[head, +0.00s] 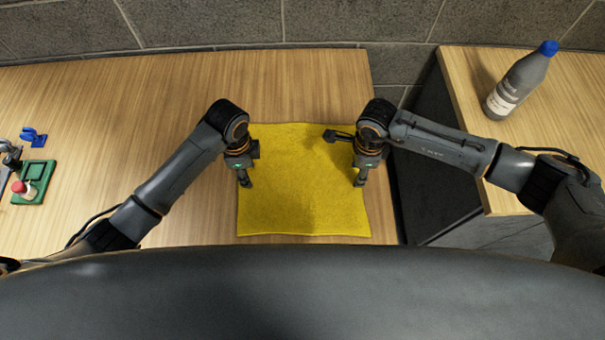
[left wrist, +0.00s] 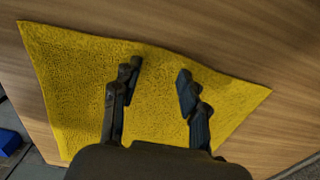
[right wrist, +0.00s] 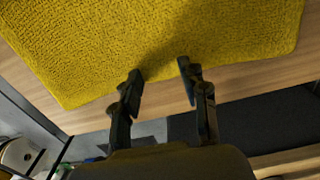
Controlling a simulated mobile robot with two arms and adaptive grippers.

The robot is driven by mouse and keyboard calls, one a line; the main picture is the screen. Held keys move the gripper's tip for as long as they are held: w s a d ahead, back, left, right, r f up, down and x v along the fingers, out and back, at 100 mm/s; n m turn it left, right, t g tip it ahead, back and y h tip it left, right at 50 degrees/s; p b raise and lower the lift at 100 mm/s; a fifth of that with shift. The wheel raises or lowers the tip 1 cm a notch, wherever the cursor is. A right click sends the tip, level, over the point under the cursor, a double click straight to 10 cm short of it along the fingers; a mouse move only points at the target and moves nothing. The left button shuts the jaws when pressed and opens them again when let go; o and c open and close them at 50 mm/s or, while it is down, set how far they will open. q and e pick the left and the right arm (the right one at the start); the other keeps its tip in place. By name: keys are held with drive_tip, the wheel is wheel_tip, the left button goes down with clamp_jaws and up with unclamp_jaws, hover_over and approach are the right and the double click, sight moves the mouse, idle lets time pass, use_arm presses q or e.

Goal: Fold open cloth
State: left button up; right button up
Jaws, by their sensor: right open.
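A yellow cloth (head: 300,190) lies spread flat and unfolded on the wooden table. My left gripper (head: 246,184) is over the cloth's left edge; in the left wrist view its fingers (left wrist: 158,85) are apart, with the cloth (left wrist: 75,90) below and nothing between them. My right gripper (head: 360,183) is over the cloth's right edge; in the right wrist view its fingers (right wrist: 160,80) are apart near the edge of the cloth (right wrist: 120,45), and I see no cloth pinched.
A grey bottle with a blue cap (head: 517,82) stands on a separate wooden surface at the right, across a dark gap. A green block-like item (head: 34,182) and small blue part (head: 33,136) lie at the far left.

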use_arm(q)
drive_tip(key=shift+f, duration=0.1)
clamp_jaws()
use_arm(e)
drive_tip(key=shift+f, duration=0.1)
clamp_jaws()
drive_tip(key=shift+s, duration=0.1)
